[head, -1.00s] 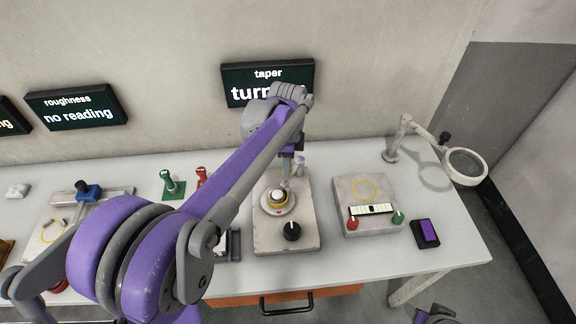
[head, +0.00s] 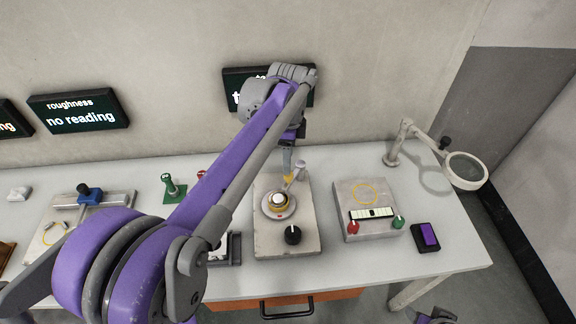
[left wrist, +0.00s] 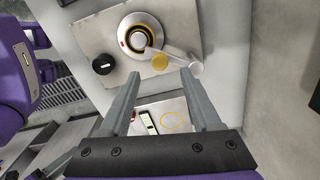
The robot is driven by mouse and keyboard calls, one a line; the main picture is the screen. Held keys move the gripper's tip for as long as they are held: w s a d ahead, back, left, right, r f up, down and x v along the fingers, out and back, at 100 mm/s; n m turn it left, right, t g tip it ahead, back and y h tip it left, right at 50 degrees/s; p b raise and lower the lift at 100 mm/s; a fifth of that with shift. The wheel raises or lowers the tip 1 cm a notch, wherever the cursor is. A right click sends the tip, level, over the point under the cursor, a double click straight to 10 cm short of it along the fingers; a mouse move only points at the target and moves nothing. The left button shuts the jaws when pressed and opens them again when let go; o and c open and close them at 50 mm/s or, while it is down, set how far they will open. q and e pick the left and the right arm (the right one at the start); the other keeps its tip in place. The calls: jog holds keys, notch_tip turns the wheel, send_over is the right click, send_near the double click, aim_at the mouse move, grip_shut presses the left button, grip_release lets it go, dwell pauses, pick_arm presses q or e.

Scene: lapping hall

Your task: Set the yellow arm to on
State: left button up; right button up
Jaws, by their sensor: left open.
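The yellow arm shows as a yellow end piece (left wrist: 159,62) beside a pale jointed post (left wrist: 195,68) in the left wrist view. In the head view its yellow part (head: 288,178) is small and partly hidden by my gripper. It stands at the rim of a round dial (head: 279,204) with a yellow ring and white centre, on a grey block (head: 264,242). My left gripper (head: 287,163) is open above the back of the block. In the left wrist view its fingertips (left wrist: 160,75) lie on either side of the yellow piece, and contact cannot be told.
A black knob (head: 292,235) sits at the block's front. To the right are another grey block (head: 346,228) with red and green knobs, a purple-topped box (head: 427,235) and a magnifier (head: 466,168). A green-handled stand (head: 172,187) is left, partly behind my arm.

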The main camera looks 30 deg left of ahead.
pick_arm(q)
notch_tip(320, 180, up, 5)
jog(key=shift+r, duration=0.1)
dwell(0.6)
jog(key=s+d+f+n+t, duration=0.2)
jog(key=s+f+n, duration=0.4)
jog(key=s, duration=0.4)
jog(key=s+d+f+n+t+p, duration=0.1)
jog(key=s+d+f+n+t, duration=0.2)
jog(key=s+f+n, duration=0.4)
jog(key=s+d, duration=0.1)
jog(key=s, duration=0.2)
jog(key=shift+n, duration=0.4)
